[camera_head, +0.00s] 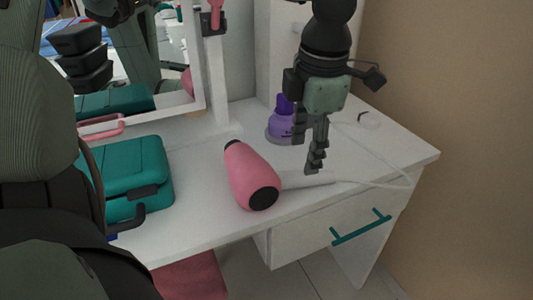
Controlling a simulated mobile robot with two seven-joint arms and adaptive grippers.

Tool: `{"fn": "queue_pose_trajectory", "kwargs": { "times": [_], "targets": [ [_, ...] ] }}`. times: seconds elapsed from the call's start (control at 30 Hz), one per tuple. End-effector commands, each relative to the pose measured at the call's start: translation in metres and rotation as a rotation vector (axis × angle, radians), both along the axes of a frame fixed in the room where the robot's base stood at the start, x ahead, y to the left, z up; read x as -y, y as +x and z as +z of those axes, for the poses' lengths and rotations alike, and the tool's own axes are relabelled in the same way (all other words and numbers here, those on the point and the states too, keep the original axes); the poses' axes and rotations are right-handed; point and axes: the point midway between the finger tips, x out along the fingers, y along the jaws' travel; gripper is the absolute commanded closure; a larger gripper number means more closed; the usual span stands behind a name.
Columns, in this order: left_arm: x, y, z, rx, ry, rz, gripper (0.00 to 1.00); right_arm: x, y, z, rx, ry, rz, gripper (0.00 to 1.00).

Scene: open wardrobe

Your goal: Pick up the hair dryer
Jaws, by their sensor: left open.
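The hair dryer lies on its side on the white dressing table (215,222). Its pink barrel (250,175) has a black end facing the front and a dark end at the back left. A pale handle extends to the right, and a white cord runs on from it across the table. My left gripper (308,152) is open and points down, just right of the barrel. In the picture its lower fingertip is close to the handle; I cannot tell whether it touches. Nothing shows between the fingers. My right gripper is not in view.
A teal case (138,178) stands left of the dryer. A purple bottle (282,122) stands behind, close to my left gripper. A mirror (202,55) rises at the back left. A drawer with a teal handle (361,227) is below the table's front edge. The right tabletop is mostly clear.

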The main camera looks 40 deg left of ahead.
Motion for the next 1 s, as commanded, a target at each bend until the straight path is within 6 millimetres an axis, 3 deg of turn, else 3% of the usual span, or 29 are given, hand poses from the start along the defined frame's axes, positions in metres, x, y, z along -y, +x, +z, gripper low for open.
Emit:
{"fn": "queue_pose_trajectory", "kwargs": {
  "times": [0.23, 0.5, 0.87, 1.0],
  "targets": [
    [-0.003, 0.001, -0.028, -0.004, 0.008, -0.006, 0.48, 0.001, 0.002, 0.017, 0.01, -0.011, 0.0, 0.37],
    [-0.009, 0.004, -0.067, -0.005, 0.006, -0.004, 0.48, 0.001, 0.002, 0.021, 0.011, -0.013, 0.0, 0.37],
    [-0.011, 0.006, -0.075, 0.0, 0.006, -0.002, 0.48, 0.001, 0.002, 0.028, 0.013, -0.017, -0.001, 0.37],
    [-0.011, 0.006, -0.075, 0.0, 0.006, -0.003, 0.65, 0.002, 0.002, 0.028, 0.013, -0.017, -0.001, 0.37]
  ]
}}
